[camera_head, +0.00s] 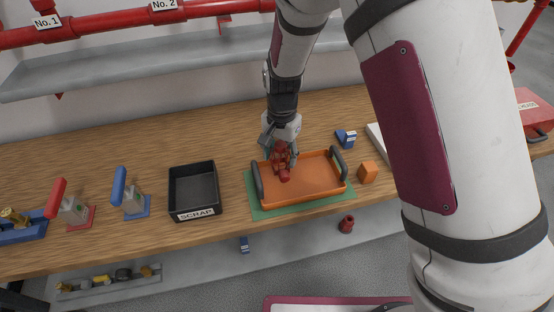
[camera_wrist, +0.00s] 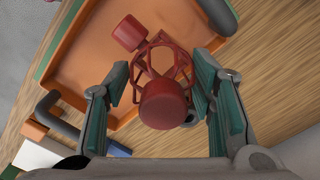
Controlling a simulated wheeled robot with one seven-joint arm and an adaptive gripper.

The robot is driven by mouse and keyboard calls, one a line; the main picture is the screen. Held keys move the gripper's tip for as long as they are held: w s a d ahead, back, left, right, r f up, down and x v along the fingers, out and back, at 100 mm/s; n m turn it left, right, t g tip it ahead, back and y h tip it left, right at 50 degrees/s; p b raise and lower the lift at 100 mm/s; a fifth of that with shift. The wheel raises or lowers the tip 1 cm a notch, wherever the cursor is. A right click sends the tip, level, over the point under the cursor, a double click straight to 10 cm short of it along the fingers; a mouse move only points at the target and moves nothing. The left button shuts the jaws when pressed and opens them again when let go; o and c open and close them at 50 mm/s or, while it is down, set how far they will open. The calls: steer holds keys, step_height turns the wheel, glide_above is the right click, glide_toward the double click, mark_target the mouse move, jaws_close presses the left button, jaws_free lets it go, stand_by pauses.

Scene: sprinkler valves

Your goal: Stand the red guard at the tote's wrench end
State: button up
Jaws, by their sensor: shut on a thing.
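The red guard (camera_head: 281,158), a cage with a thick round red end, is held between the fingers of my gripper (camera_head: 280,150). In the wrist view the guard (camera_wrist: 163,104) sits between the two green-padded fingers (camera_wrist: 163,98), with a smaller red cylinder (camera_wrist: 130,32) beyond the cage; I cannot tell whether that is part of it. The orange tote (camera_head: 315,190) lies on a green mat (camera_head: 262,213), with a dark handle at each end. My gripper is over the tote's left part. I cannot tell the guard's clearance above the floor, and I cannot make out a wrench.
A black SCRAP bin (camera_head: 193,190) stands left of the tote. An orange block (camera_head: 368,172) and a blue piece (camera_head: 346,138) are to its right. Red-handled (camera_head: 70,205) and blue-handled (camera_head: 130,195) valves stand further left. Bare wood lies behind the bin.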

mark_target(277, 142)
steer(key=shift+w+a, duration=0.25)
steer(key=shift+a, duration=0.15)
steer(key=shift+w+a+f, duration=0.1)
steer(key=shift+a+f, duration=0.05)
steer(key=shift+f, duration=1.65)
steer(key=shift+f, duration=0.15)
steer(key=o, duration=1.4)
step_height(277, 142, up, 12)
steer(key=shift+f, duration=0.25)
steer(key=shift+r, duration=0.4)
